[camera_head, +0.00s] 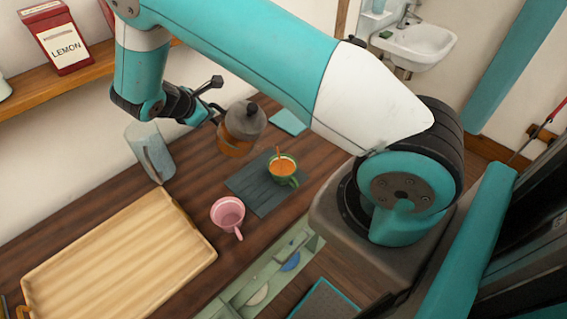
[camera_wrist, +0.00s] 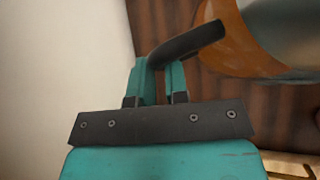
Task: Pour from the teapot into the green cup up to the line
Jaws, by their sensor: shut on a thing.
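The teapot (camera_head: 240,127) has a dark grey lid and a clear body with orange tea in it. My gripper (camera_head: 207,114) is shut on its black handle and holds it left of the green cup. In the wrist view the handle (camera_wrist: 187,45) lies between the fingers of my gripper (camera_wrist: 157,72), and the body (camera_wrist: 240,45) shows at upper right. The green cup (camera_head: 284,181) stands on a dark slatted mat (camera_head: 247,183) and holds orange liquid. A thin orange streak (camera_head: 277,150) shows just above the cup. The line in the cup cannot be made out.
A pink cup (camera_head: 228,214) stands at the mat's front left. A clear glass vessel (camera_head: 150,152) stands left of the teapot. A wooden tray (camera_head: 120,255) fills the left front. A teal square (camera_head: 288,122) lies behind the green cup. A shelf (camera_head: 80,75) runs along the wall.

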